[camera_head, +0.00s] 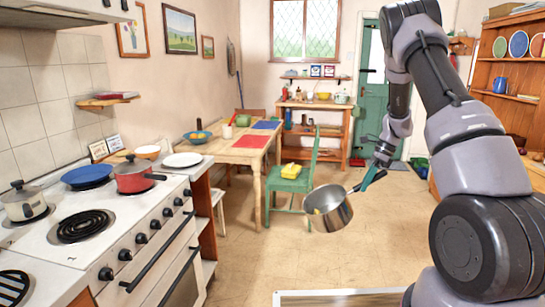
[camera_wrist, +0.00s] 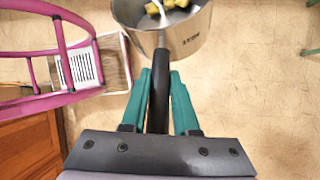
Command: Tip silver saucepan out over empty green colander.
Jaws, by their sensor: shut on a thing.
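The silver saucepan (camera_head: 336,218) hangs in the air in front of the green chair in the head view, slightly tilted. Its body also shows at the top of the wrist view (camera_wrist: 188,38), with yellow pieces (camera_wrist: 176,5) inside. My gripper (camera_head: 372,178) has teal fingers shut on the saucepan's dark handle (camera_wrist: 158,100); in the wrist view the fingers (camera_wrist: 159,80) lie on both sides of it.
The green chair (camera_head: 290,186) with a yellow cloth-like thing (camera_head: 291,171) stands behind the saucepan by the table (camera_head: 232,154). The stove (camera_head: 100,230) is at left. A magenta frame (camera_wrist: 62,45) is left in the wrist view. Floor (camera_head: 270,255) between is clear.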

